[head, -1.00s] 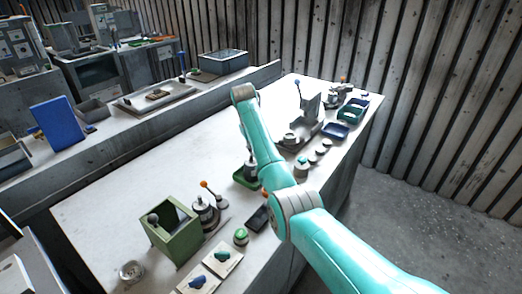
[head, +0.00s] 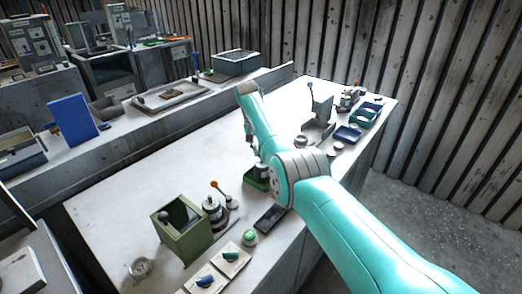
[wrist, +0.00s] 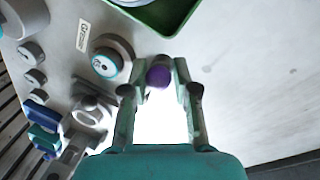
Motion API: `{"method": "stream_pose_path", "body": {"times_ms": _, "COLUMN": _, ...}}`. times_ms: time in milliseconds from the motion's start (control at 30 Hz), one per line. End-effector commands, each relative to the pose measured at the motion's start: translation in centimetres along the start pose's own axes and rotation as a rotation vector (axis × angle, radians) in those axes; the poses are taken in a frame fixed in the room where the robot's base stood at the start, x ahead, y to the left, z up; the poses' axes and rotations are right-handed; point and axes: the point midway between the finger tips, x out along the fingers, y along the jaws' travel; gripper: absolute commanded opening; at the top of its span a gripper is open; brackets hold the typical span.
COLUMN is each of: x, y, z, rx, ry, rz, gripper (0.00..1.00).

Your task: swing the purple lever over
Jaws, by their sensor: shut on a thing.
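The purple knob (wrist: 158,76) of the lever sits between the fingertips of my gripper (wrist: 160,80) in the wrist view. The fingers are closed in on both sides of it, and its shaft is hidden. A round grey fixture with a teal-ringed face (wrist: 105,63) and a printed label stands just left of the fingers. In the head view my gripper (head: 249,138) hangs beneath the end of my arm, over the worktable; the purple knob cannot be made out there.
A green tray (wrist: 192,18) lies close beyond the fingertips. On the worktable (head: 130,190) are a green open box (head: 184,244), an orange-knobbed lever (head: 214,184), a blue-knobbed lever (head: 309,84) and blue bins (head: 347,135). The table's middle left is bare.

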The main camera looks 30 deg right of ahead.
Motion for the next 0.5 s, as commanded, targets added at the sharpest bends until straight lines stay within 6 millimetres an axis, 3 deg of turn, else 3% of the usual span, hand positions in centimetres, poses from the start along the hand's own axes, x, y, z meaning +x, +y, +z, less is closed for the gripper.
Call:
{"method": "stream_pose_path", "body": {"times_ms": 400, "x": -0.04, "y": 0.16, "z": -0.09, "rx": 0.008, "ry": 0.000, "rz": 0.002, "gripper": 0.00}}
{"method": "stream_pose_path", "body": {"times_ms": 433, "x": -0.04, "y": 0.17, "z": -0.09, "rx": 0.008, "ry": 0.000, "rz": 0.002, "gripper": 0.31}}
{"method": "stream_pose_path", "body": {"times_ms": 500, "x": -0.04, "y": 0.16, "z": -0.09, "rx": 0.008, "ry": 0.000, "rz": 0.002, "gripper": 0.49}}
